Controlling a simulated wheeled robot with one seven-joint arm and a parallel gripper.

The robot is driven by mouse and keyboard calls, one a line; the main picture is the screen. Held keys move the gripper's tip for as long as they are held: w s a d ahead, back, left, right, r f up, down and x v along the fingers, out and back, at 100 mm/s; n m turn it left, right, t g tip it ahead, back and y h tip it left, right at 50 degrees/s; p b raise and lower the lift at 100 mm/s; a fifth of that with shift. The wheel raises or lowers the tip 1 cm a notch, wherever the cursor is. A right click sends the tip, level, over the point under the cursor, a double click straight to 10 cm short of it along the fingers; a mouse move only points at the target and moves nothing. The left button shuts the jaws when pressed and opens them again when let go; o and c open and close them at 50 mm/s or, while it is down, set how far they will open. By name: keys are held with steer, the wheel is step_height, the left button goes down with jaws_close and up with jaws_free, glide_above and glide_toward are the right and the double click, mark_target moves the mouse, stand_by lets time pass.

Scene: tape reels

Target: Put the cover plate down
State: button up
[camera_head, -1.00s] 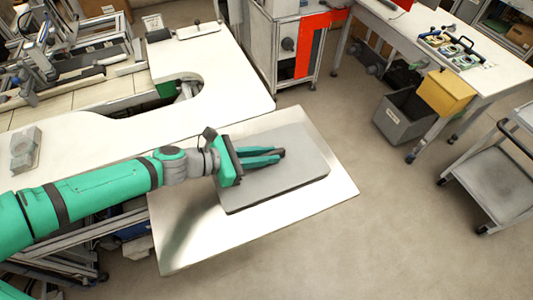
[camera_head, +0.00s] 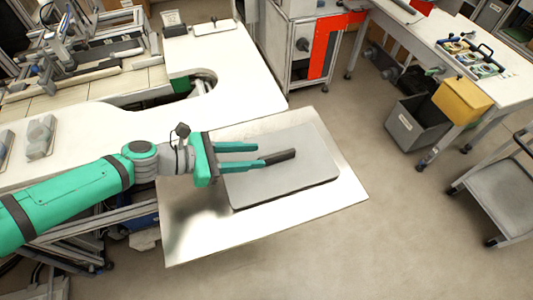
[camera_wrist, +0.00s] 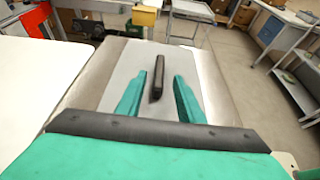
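The cover plate (camera_head: 300,180) is a flat grey slab with rounded corners and a dark edge. It lies flat on the shiny metal table extension (camera_head: 190,235). A dark bar handle (camera_head: 281,157) stands on its top. My gripper (camera_head: 262,155) is open, its two green fingers spread and pointing along the plate. The plate (camera_wrist: 125,75) also shows beneath the fingers there.
A white workbench (camera_head: 240,90) with a curved cutout lies behind and left. A cart (camera_head: 500,190) stands at far right. Bare floor lies in front.

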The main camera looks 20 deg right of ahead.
steer(key=shift+v, duration=1.85)
